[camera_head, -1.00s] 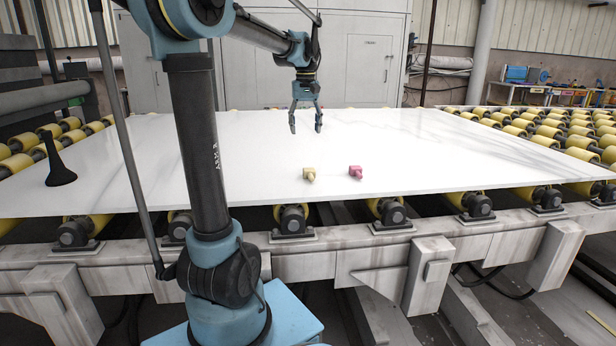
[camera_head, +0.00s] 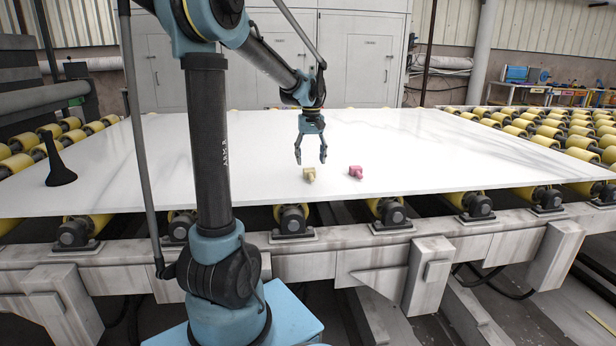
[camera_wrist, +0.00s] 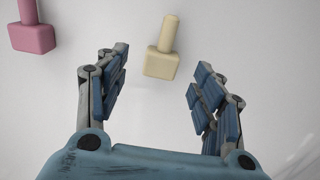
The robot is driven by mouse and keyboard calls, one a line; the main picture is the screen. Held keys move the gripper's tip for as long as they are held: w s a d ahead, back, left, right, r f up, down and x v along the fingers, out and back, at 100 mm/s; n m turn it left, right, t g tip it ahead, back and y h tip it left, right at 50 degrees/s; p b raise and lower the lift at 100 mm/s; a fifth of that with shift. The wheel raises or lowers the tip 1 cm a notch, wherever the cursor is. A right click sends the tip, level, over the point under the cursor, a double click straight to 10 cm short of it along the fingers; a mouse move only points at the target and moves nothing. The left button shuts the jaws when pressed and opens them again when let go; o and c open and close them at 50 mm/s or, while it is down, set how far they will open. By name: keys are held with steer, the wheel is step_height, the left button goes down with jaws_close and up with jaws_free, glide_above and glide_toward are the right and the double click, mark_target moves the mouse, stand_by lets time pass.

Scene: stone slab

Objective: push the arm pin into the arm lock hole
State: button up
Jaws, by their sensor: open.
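A pale yellow block with a round peg (camera_head: 309,174) lies on the white slab near its front edge. In the wrist view the yellow piece (camera_wrist: 162,64) is ahead, between the fingertips in the picture, peg pointing away. A pink block with a similar peg (camera_head: 356,171) lies to its right; in the wrist view it is at the upper left (camera_wrist: 34,38), partly cut off. My gripper (camera_head: 310,157) is open and empty, pointing down above the slab; its fingers (camera_wrist: 160,72) look apart from the yellow piece. I see no hole, and cannot tell which piece is the arm pin.
The white slab (camera_head: 430,150) is wide and mostly clear. A black flared object (camera_head: 60,168) stands at its left. Yellow rollers (camera_head: 545,125) and a grey metal frame (camera_head: 420,262) surround the slab. Grey cabinets (camera_head: 360,60) stand behind.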

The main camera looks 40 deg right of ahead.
mark_target(310, 170)
steer(key=shift+w+a+f, duration=0.1)
steer(key=shift+f, duration=1.35)
steer(key=shift+w+a+f, duration=0.1)
steer(key=shift+f, duration=1.3)
steer(key=shift+s, duration=0.1)
steer(key=c, duration=1.3)
